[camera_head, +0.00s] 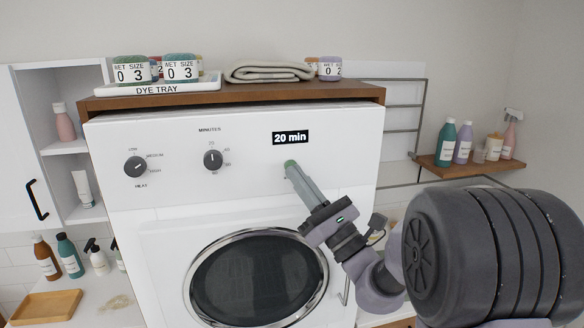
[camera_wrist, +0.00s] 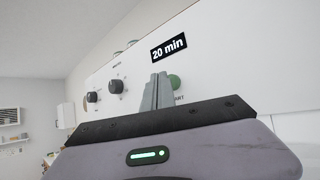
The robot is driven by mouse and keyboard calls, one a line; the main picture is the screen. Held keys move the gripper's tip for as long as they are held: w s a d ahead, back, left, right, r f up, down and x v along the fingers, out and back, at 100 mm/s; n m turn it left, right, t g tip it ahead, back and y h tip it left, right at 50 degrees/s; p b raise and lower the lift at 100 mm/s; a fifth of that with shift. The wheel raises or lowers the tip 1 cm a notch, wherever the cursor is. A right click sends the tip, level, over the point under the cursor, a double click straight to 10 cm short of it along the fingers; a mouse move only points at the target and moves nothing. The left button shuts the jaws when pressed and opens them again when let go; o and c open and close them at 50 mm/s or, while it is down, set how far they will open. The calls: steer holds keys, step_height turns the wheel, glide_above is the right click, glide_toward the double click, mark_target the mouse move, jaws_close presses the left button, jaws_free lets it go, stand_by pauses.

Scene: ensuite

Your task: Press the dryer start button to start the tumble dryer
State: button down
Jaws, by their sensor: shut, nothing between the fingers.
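The white tumble dryer (camera_head: 240,185) fills the middle of the head view, its round dark door (camera_head: 258,278) closed. A black label (camera_head: 290,137) on its panel reads "20 min". Below it is the green start button (camera_head: 289,163), mostly hidden behind my fingertips. The button shows better in the wrist view (camera_wrist: 175,83), just right of my fingers, with part of its lettering visible. My gripper (camera_head: 291,168) is shut and empty, its tips pointing at the panel close by the button. I cannot tell whether they touch it. The minutes dial (camera_head: 212,160) points up towards 20; the heat dial (camera_head: 135,166) is left of it.
A wooden board (camera_head: 230,94) on the dryer holds a dye tray (camera_head: 157,88) with yarn balls and a folded towel (camera_head: 268,72). A shelf with bottles (camera_head: 470,167) is at right. An open cabinet (camera_head: 65,130) and counter bottles stand at left.

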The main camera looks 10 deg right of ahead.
steer(key=shift+w, duration=0.45)
stand_by(0.6)
steer(key=shift+s, duration=0.1)
steer(key=s+b, duration=0.3)
steer(key=s, duration=0.4)
steer(key=shift+s, duration=0.35)
stand_by(0.5)
